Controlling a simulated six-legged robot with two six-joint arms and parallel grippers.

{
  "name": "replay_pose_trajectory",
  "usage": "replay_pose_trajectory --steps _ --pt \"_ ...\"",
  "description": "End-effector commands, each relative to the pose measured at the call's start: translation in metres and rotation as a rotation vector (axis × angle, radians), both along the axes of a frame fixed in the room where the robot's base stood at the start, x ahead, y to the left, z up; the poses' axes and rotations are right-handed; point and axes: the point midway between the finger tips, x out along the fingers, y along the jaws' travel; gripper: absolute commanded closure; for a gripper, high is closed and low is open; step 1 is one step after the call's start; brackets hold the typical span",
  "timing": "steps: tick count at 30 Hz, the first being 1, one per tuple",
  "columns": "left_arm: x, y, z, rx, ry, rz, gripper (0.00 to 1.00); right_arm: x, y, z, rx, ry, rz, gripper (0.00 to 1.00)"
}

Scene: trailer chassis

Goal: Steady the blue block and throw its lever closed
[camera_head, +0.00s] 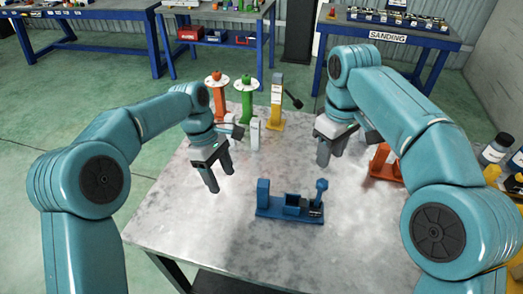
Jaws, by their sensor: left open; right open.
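The blue block (275,208) sits on the metal table top (190,233) near the middle, a long base with an upright post at its left end. Its lever (321,193), with a round blue knob, stands upright at the right end. A dark part lies between them. My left gripper (220,178) is open and empty, above the table to the left of and behind the block. My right gripper (331,156) is open and empty, behind the lever and slightly right of it. Both are apart from the block.
Behind stand a red post (218,97), a green post (247,98) and a yellow post (277,105) with a dark lever. An orange-red fixture (383,165) sits beside my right arm. Bottles (495,149) stand at the far right. The table's front left is clear.

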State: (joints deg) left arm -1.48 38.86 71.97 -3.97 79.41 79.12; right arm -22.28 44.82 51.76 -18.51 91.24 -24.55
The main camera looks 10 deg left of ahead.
Motion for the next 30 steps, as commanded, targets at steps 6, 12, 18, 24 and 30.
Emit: replay_pose_trajectory --steps 6,12,18,24,30 --pt "0.023 -0.078 0.050 0.224 -0.085 0.158 0.36 0.000 0.000 0.000 0.000 0.000 0.000 0.57" --pt "0.026 -0.106 0.069 0.292 -0.137 0.252 0.36 0.000 0.000 0.000 0.000 0.000 0.000 0.57" --pt "0.026 -0.107 0.048 0.300 -0.139 0.263 0.36 0.000 0.000 0.000 0.000 0.000 0.000 0.57" --pt "0.026 -0.106 0.004 0.300 -0.137 0.263 0.36 0.000 0.000 0.000 0.000 0.000 0.000 0.57" --pt "0.025 -0.106 -0.040 0.299 -0.136 0.263 0.36 0.000 0.000 0.000 0.000 0.000 0.000 0.57"
